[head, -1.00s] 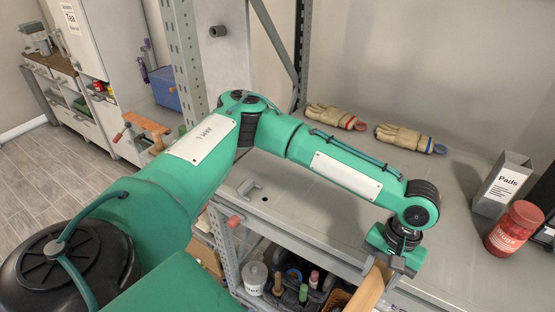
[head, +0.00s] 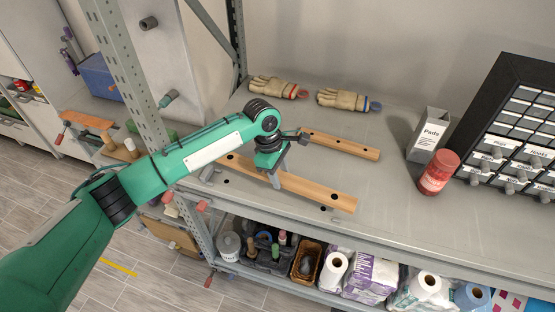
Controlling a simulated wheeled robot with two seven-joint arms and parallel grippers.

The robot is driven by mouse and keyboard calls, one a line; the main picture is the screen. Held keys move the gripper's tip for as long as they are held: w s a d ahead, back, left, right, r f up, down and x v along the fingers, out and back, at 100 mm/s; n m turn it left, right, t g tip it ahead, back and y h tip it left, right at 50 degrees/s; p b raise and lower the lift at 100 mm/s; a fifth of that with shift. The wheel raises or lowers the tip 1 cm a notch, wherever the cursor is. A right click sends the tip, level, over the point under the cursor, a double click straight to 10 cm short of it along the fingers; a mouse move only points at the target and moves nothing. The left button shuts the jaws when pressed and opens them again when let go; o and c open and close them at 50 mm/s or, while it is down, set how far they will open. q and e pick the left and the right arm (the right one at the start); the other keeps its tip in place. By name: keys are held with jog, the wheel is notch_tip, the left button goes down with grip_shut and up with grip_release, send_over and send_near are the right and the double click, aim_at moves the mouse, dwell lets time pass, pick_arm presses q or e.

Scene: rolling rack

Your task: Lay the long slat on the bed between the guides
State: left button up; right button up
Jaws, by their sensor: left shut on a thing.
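A long wooden slat (head: 318,192) with dark holes lies slantwise across the front left of the grey rack top (head: 420,215). My left gripper (head: 276,175) points down and is shut on this slat near its middle. The gripper covers part of the slat, and I cannot tell whether the slat touches the surface or hangs just above it. A second, shorter-looking wooden piece (head: 342,145) lies behind it, roughly parallel and apart from it. A small grey bracket (head: 208,171) stands by the slat's left end; I cannot tell if it is a guide. My right gripper is out of view.
Two work gloves (head: 343,100) lie at the back. A Pads box (head: 428,133), a red jar (head: 438,172) and a black drawer cabinet (head: 515,120) stand at the right. A lower shelf holds rolls (head: 333,270) and bottles. The rack top's right front is clear.

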aim_at(282, 197)
pick_arm(q)
jog(key=shift+w+a+f+n, duration=0.15)
jog(key=shift+w+n, duration=0.2)
jog(key=shift+n, duration=0.35)
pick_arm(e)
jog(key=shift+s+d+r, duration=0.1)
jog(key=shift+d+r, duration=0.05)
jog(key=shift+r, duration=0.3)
pick_arm(q)
jog(key=shift+p, duration=0.35)
notch_tip(282, 197, down, 8)
jog(key=shift+r+b, duration=0.25)
jog(key=shift+b, duration=0.25)
jog(key=shift+f, duration=0.3)
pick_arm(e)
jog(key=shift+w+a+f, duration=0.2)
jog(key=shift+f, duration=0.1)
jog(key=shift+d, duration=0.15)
pick_arm(q)
jog(key=shift+f, duration=0.5)
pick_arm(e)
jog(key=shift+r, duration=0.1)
